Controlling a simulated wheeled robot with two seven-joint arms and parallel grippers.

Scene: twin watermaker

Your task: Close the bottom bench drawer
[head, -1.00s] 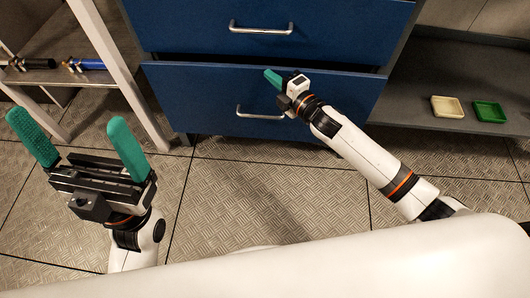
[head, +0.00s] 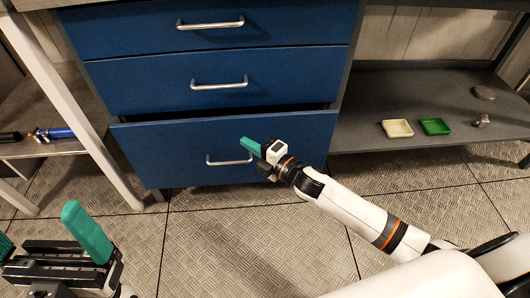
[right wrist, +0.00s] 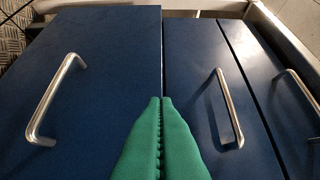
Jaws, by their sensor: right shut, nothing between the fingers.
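The bottom bench drawer (head: 160,155) is blue with a silver bar handle (head: 228,161). It stands slightly open, with a dark gap above its front. My right gripper (head: 248,145) is shut and empty, in front of this drawer just above and right of the handle; I cannot tell whether it touches. In the right wrist view, its green fingers (right wrist: 161,100) are pressed together, with the bottom drawer front (right wrist: 110,60) to the left. My left gripper (head: 45,238) is open and empty at the lower left, partly cut off by the frame edge.
Two blue drawers, the middle one (head: 280,78) and the top one (head: 290,25), look closed above it. A shelf at right (head: 360,120) holds a cream tray (head: 397,128) and a green tray (head: 435,126). A white post (head: 70,120) stands left. The floor in front is clear.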

